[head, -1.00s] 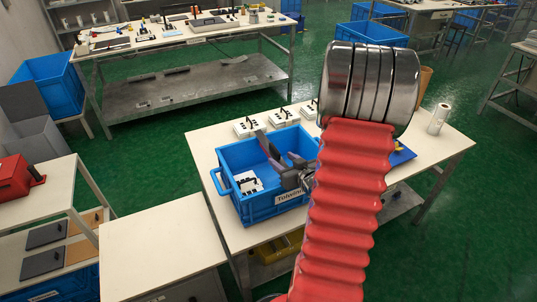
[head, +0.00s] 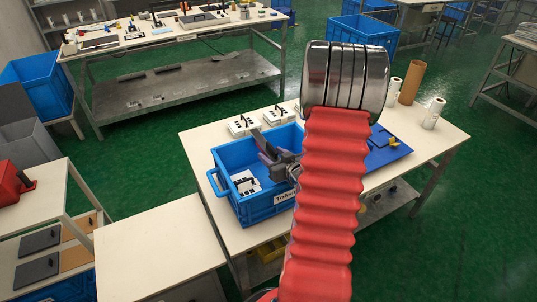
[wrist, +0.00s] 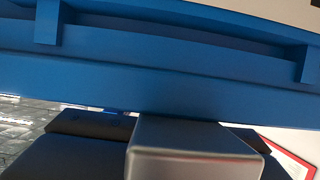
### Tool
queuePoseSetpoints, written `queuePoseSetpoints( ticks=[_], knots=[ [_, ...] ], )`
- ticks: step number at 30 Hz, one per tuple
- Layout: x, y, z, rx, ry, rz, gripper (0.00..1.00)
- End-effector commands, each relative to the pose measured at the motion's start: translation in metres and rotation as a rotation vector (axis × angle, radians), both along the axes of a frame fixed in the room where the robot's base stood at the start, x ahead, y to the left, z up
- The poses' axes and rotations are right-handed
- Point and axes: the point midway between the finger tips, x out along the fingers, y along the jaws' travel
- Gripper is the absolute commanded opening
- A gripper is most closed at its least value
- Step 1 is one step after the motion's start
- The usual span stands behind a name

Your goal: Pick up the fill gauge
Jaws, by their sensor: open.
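I cannot make out which thing is the fill gauge. A blue crate (head: 222,205) with a label on its front stands at the table's near left corner. A white piece with black marks (head: 245,184) lies inside it. My gripper (head: 264,147) is over the crate's right part, its dark fingers pointing up and left; it is open and I see nothing held. In the wrist view, a blue wall (wrist: 170,75) fills the upper part, and dark and grey gripper parts (wrist: 190,150) hide what lies below.
White pieces with black parts (head: 243,124) stand behind the crate. A blue board (head: 385,147) with a yellow item lies to the right. A brown tube (head: 411,82) and white rolls (head: 433,113) stand at the table's right back. A bare pale surface (head: 155,250) is at front left.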

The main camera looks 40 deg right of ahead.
Motion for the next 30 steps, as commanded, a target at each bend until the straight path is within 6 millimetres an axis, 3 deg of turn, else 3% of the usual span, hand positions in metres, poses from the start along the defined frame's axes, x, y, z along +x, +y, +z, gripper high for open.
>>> queuePoseSetpoints(
  ticks=[14,30],
  knots=[
    [0.0012,0.0016,0.0002,-0.001,0.0,0.004,0.47],
    [0.0017,0.0023,0.0002,0.0,0.0,0.005,0.09]
  ],
)
